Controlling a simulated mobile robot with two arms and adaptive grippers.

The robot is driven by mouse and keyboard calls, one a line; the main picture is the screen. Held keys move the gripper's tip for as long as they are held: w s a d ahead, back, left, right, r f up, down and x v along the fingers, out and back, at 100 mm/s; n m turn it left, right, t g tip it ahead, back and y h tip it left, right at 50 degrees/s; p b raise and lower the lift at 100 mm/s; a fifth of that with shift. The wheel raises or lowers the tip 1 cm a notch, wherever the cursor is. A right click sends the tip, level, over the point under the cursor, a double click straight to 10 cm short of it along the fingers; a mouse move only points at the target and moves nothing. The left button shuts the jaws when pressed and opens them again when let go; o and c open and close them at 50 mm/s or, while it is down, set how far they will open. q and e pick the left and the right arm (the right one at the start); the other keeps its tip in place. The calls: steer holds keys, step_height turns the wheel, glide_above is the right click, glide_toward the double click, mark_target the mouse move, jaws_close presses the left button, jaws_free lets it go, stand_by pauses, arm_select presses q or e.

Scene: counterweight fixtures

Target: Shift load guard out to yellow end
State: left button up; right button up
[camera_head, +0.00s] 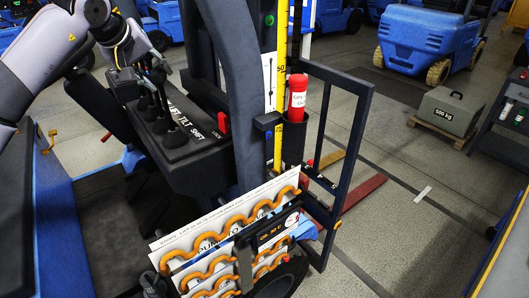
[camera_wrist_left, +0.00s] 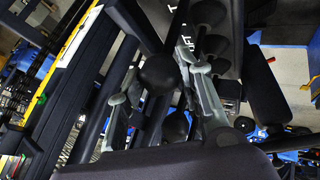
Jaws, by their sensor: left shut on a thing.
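My left gripper (camera_head: 150,70) comes down over the lever panel (camera_head: 195,165), marked LIFT, TILT and SHIFT. In the left wrist view its grey fingers (camera_wrist_left: 158,92) stand either side of a black ball knob (camera_wrist_left: 158,73), shut on it. Which label belongs to this lever cannot be told. Other dark knobs (camera_wrist_left: 208,12) stand close by. A black upright frame (camera_head: 347,150), seemingly the load guard, stands right of the mast.
A yellow scale (camera_head: 281,80) and a red cylinder (camera_head: 297,97) stand by the mast. An orange wavy rack (camera_head: 235,222) holds papers in front. A grey 100 kg weight (camera_head: 447,112) sits on a pallet at the right. Open floor lies between.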

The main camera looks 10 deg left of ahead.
arm_select(q)
steer(key=s+a, duration=0.1)
steer(key=s, duration=0.1)
steer(key=s+a+f+b, duration=0.1)
steer(key=s+a, duration=0.1)
steer(key=shift+s+a+f, duration=0.1)
steer(key=shift+a, duration=0.2)
steer(key=shift+c, duration=0.2)
stand_by(3.4)
steer(key=shift+r, duration=0.2)
steer(key=shift+o, duration=0.2)
steer(key=w+d+p, duration=0.1)
steer(key=w+p, duration=0.1)
steer(key=w+d+r+p, duration=0.1)
steer(key=w+d+p, duration=0.1)
steer(key=shift+w+d, duration=0.2)
steer(key=shift+d, duration=0.1)
steer(key=shift+w+d, duration=0.15)
steer(key=shift+w, duration=0.05)
steer(key=o, duration=0.9)
steer(key=shift+f, duration=0.1)
